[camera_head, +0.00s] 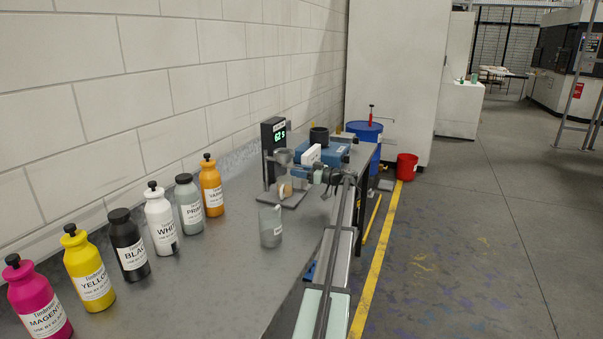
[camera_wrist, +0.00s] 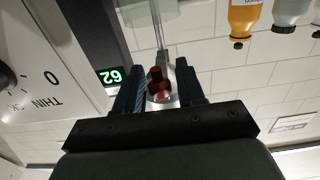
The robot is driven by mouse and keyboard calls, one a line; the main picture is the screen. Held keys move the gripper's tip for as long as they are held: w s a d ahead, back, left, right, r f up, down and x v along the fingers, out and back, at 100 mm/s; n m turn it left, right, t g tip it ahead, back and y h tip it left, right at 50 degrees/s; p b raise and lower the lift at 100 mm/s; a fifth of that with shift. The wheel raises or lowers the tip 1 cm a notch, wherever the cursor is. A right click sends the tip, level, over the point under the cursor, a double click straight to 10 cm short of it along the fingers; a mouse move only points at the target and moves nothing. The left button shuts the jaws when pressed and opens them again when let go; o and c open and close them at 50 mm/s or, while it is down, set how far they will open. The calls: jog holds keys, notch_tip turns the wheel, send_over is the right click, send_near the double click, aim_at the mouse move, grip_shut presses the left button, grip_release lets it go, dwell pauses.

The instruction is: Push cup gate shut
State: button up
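The cup stand (camera_head: 288,199) is on the bench below a black display post (camera_head: 273,135) reading about 62. A grey cup (camera_head: 283,157) is held on the stand. My gripper (camera_head: 304,174) is small in the head view, just right of the stand. In the wrist view, which is upside down, my gripper (camera_wrist: 160,88) has its two dark fingers apart. A dark red knob (camera_wrist: 158,80), apparently the gate's, shows in the gap between them on a silver part. I cannot tell whether anything touches it. The gate's exact position is unclear.
A clear beaker (camera_head: 270,226) stands in front of the stand. Labelled bottles (camera_head: 130,246) line the wall side of the bench. The display (camera_wrist: 110,76) and a dial panel (camera_wrist: 38,80) are close on the left in the wrist view. A blue machine (camera_head: 325,152) stands behind.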

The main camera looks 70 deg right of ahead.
jog(key=shift+o, duration=0.3)
jog(key=shift+s, duration=0.15)
jog(key=s, duration=1.3)
jog(key=shift+s, duration=0.35)
